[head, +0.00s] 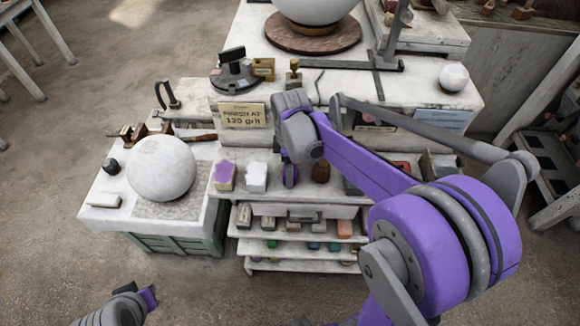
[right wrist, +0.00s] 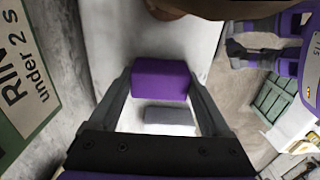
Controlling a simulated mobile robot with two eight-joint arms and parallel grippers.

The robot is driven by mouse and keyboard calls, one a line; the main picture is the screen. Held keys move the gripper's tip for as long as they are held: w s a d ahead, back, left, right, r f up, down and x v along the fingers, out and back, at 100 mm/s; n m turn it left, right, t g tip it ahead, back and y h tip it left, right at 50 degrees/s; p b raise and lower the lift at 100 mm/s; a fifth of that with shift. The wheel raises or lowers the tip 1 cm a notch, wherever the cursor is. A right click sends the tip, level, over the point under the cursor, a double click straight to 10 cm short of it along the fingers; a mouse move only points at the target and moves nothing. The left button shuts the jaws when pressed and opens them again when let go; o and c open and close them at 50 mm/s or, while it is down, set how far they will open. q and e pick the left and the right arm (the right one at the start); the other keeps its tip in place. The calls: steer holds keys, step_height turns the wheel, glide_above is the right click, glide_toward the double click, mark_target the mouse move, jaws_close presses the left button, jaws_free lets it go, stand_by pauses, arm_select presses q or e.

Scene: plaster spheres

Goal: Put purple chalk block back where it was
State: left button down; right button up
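The purple chalk block (right wrist: 160,80) is between the fingertips of my right gripper (right wrist: 160,88) in the right wrist view, with a finger against each side. A pale surface shows behind it. In the head view my right gripper (head: 290,172) is over the shelf top, right of a white block (head: 256,177); it largely hides the chalk block there. A grey block (right wrist: 170,120) lies near the purple one in the right wrist view. My left gripper (head: 148,298) is at the bottom left of the head view, over the floor; its fingers cannot be made out.
A yellowish box with a purple top (head: 224,176) stands left of the white block. A brown jar (head: 321,171) is to the right of my right gripper. A large plaster sphere (head: 162,168) sits at left. A sign (head: 243,115) stands behind the shelf top.

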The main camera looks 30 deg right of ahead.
steer(key=shift+o, duration=1.2)
steer(key=shift+r, duration=0.35)
step_height(320, 180, up, 11)
steer(key=p, duration=0.1)
steer(key=s+a+f+m+t, duration=0.3)
steer(key=s+f+m, duration=0.1)
steer(key=s+m, duration=0.1)
steer(key=s+a+f+m+t, duration=0.2)
steer(key=s+a+f+m, duration=0.2)
steer(key=s, duration=0.4)
steer(key=f+m, duration=0.1)
steer(key=m, duration=0.1)
steer(key=shift+s+m+t, duration=0.15)
steer(key=shift+m+t, duration=0.15)
steer(key=shift+t, duration=0.1)
steer(key=shift+f, duration=0.1)
